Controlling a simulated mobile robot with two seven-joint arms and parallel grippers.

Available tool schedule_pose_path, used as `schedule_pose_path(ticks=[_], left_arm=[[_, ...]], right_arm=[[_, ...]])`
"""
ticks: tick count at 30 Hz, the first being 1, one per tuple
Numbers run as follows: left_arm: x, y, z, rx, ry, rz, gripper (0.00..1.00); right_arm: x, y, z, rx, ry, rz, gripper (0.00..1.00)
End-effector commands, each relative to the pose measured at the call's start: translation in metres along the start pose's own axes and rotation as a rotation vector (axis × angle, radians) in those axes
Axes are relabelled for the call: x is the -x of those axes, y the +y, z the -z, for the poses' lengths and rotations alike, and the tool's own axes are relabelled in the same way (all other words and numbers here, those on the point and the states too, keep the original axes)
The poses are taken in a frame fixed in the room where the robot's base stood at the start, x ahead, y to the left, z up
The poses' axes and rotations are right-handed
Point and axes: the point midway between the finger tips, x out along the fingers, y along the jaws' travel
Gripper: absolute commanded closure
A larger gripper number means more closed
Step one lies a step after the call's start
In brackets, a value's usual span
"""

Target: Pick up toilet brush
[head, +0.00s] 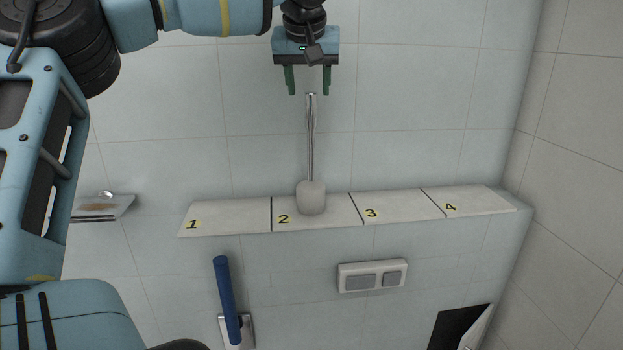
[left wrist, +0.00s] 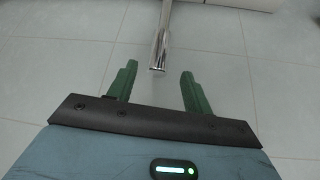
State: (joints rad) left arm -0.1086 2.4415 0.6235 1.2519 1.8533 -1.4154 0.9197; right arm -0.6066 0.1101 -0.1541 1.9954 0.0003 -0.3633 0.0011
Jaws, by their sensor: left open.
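The toilet brush (head: 311,150) has a long metal handle and a pale rounded head or holder at its lower end. It stands on the shelf at section 2, with its handle pointing up toward my left gripper. My left gripper (head: 310,92) is open, with its two green fingers on either side of the line of the handle's tip. In the left wrist view the handle (left wrist: 161,45) reaches in from the top, its end between or just beyond the fingers (left wrist: 157,82). Contact is not visible. My right gripper is not in view.
A pale shelf (head: 400,208) with sections numbered 1 to 4 runs along the wall; the other sections look empty. Below it are a blue bar (head: 226,300) and a white flush plate (head: 372,276). A small holder (head: 101,207) sits at left. A tiled wall (head: 575,150) closes the right.

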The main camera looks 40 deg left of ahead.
Motion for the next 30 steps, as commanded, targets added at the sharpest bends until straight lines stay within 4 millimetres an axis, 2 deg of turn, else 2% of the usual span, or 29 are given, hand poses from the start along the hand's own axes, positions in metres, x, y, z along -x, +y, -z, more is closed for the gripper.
schedule_pose_path(ticks=[9, 16, 24, 30], left_arm=[[-0.024, 0.000, -0.001, -0.001, -0.001, 0.001, 0.50], [-0.031, 0.000, -0.002, -0.001, 0.000, 0.001, 0.50], [-0.066, 0.002, -0.008, 0.000, 0.000, 0.000, 0.50], [-0.078, 0.003, -0.008, -0.001, 0.001, 0.000, 0.50]], right_arm=[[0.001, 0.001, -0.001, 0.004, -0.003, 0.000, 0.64], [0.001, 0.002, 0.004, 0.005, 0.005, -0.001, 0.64], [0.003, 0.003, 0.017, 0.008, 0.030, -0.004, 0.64], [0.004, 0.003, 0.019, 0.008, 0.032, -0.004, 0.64]])
